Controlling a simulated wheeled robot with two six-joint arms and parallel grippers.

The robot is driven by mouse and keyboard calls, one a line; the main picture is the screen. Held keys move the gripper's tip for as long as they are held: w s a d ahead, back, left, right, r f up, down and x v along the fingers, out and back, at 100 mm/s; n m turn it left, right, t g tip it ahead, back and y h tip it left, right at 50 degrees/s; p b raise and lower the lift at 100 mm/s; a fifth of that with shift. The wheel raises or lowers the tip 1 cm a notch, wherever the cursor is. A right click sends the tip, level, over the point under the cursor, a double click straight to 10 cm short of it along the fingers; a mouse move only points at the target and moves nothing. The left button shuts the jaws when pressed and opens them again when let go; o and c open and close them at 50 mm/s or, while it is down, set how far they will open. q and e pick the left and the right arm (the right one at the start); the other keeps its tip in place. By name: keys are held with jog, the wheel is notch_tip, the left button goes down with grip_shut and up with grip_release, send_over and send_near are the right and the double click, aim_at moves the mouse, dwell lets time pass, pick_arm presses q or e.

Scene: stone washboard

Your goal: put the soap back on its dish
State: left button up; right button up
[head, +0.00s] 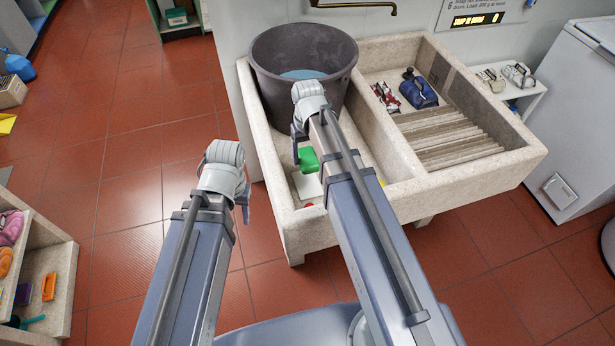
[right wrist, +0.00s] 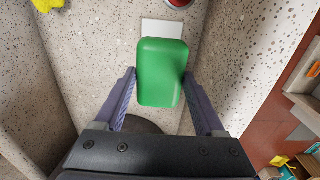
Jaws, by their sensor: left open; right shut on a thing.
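The green soap (head: 308,160) is in the jaws of my right gripper (head: 301,145), over the left basin of the stone washboard. In the right wrist view the soap (right wrist: 162,72) sits between the two fingers. A flat white rectangle (head: 308,187), which looks like the dish, lies in the basin below the soap. It also shows in the right wrist view (right wrist: 162,28), partly hidden behind the soap. The soap is apart from it, as far as I can tell. My left gripper (head: 244,203) is open and empty, outside the basin to the left.
A big dark bucket (head: 304,50) stands at the back of the left basin. A red thing (right wrist: 178,3) lies beside the white rectangle, and a yellow thing (right wrist: 47,5) lies further off. The ribbed right side holds a blue container (head: 418,92). The stone rim (head: 262,150) borders the basin.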

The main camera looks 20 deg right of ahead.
aim_at(307, 183)
notch_tip(307, 183, down, 10)
jog(key=b, duration=1)
jog(key=shift+f, duration=0.25)
jog(key=o, duration=1.5)
jog(key=shift+r, duration=0.1)
notch_tip(307, 183, up, 12)
jog(key=p, duration=1.2)
jog(key=shift+r, duration=0.15)
